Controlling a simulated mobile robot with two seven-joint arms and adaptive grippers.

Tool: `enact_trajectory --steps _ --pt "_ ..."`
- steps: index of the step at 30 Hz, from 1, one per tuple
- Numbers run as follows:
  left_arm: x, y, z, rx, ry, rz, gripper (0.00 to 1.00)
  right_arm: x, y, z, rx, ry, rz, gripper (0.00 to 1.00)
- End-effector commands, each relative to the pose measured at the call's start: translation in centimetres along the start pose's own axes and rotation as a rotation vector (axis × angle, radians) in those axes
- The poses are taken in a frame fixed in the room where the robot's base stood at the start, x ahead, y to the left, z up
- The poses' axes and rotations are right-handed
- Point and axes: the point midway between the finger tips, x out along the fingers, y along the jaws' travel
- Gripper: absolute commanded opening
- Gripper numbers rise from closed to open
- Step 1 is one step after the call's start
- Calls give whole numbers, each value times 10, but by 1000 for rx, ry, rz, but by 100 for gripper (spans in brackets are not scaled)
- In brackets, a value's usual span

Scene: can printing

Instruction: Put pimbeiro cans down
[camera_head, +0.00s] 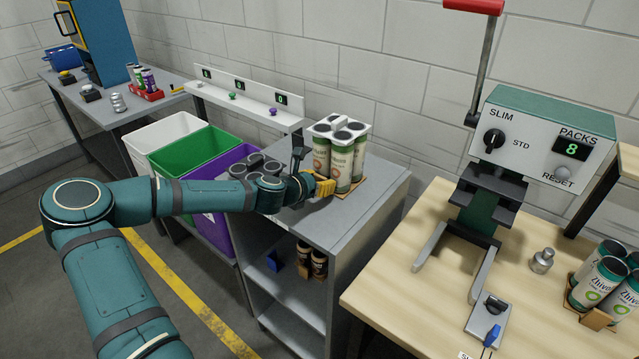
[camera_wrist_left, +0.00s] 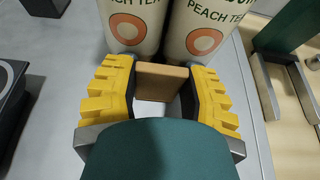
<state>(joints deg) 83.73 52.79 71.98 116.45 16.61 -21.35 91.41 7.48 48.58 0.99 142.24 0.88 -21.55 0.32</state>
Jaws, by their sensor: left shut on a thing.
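A pack of tall white cans (camera_head: 340,160) stands upright on a brown cardboard tray (camera_head: 354,189) at the top of a grey shelf unit (camera_head: 362,210). In the left wrist view, two cans (camera_wrist_left: 135,25) read "PEACH TEA" with an orange ring. My left gripper (camera_head: 323,186) is at the near-left side of the pack. Its yellow fingers (camera_wrist_left: 160,72) are shut on the tray's brown tab (camera_wrist_left: 163,83), just in front of the cans. The pack appears to rest on the unit's top. My right gripper is out of view.
Another group of dark-topped cans (camera_head: 257,163) stands left, partly behind my arm. White (camera_head: 150,138), green (camera_head: 182,158) and purple (camera_head: 205,215) bins are beyond. A wooden table (camera_head: 420,275) at right holds the SLIM/STD machine (camera_head: 530,140), showing 8 packs, and another pack (camera_head: 600,285).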

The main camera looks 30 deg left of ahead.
Motion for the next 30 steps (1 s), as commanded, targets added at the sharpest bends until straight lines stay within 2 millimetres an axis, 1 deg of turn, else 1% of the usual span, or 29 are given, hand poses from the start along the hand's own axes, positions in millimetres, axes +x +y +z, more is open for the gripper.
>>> enact_trajectory --steps 10,11,12,23,26,30 --pt "2 0 -3 1 -1 0 8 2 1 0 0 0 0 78" --pt "1 0 -3 1 -1 1 58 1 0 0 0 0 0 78" --pt "1 0 -3 1 -1 1 72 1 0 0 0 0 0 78" --pt "0 0 0 2 -1 1 73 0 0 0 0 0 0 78" --pt "-7 1 -1 1 0 2 73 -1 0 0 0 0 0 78" --pt "-27 1 -1 1 1 3 73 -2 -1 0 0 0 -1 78"
